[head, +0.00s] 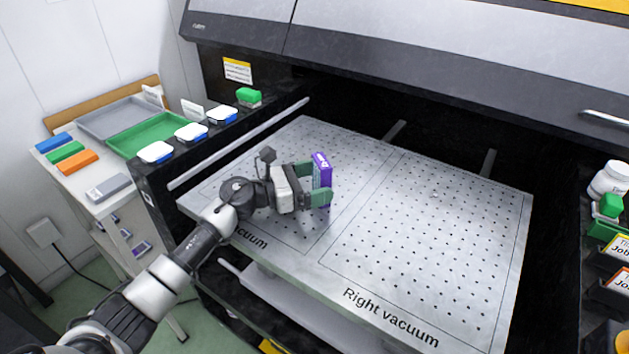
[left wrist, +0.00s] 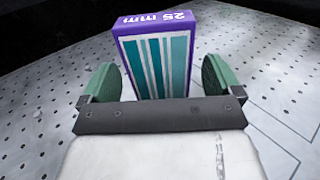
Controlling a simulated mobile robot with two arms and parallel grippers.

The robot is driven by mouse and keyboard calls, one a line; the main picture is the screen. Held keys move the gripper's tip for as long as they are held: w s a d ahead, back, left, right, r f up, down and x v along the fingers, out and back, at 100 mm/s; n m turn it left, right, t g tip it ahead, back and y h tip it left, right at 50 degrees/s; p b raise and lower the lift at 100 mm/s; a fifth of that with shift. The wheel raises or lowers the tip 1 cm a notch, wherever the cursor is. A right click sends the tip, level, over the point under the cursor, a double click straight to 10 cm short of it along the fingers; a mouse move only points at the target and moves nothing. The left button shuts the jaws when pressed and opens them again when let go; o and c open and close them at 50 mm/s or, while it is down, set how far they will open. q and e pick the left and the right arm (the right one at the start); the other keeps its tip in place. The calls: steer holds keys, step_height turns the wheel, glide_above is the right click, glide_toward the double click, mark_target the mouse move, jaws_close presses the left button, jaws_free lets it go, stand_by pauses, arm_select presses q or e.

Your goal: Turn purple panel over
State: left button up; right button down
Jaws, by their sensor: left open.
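The purple panel (head: 322,170) stands upright on edge on the left part of the perforated vacuum table (head: 450,230). In the left wrist view the panel (left wrist: 187,28) shows a purple border, "25 mm" on its top edge and a face of teal and pale stripes. My left gripper (head: 318,183) is open, with its green fingers on either side of the panel. In the left wrist view the fingers of the left gripper (left wrist: 158,80) show gaps to the panel on both sides. The panel's lower part is hidden behind the gripper body. My right gripper is not in view.
White-and-blue containers (head: 191,132) and a green block (head: 248,96) sit on the ledge left of the table. A green tray (head: 150,134) and a grey tray (head: 118,116) lie beyond. The printer's dark gantry overhangs the back. The right vacuum area is clear.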

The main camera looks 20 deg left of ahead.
arm_select(q)
steer(key=b+v, duration=0.2)
steer(key=v, duration=0.8)
steer(key=shift+s+a, duration=0.2)
steer(key=shift+a, duration=0.05)
steer(key=shift+b+v, duration=0.9)
steer(key=shift+v, duration=0.75)
steer(key=shift+s+a+f+b, duration=0.1)
steer(key=shift+s+a+b, duration=0.3)
steer(key=shift+a, duration=0.2)
steer(key=shift+s+a, duration=0.3)
steer(key=shift+a, duration=0.15)
steer(key=shift+s+a+b, duration=0.25)
steer(key=shift+a+b, duration=0.15)
steer(key=shift+b, duration=0.1)
steer(key=shift+s+a+b, duration=0.35)
steer(key=shift+a, duration=0.2)
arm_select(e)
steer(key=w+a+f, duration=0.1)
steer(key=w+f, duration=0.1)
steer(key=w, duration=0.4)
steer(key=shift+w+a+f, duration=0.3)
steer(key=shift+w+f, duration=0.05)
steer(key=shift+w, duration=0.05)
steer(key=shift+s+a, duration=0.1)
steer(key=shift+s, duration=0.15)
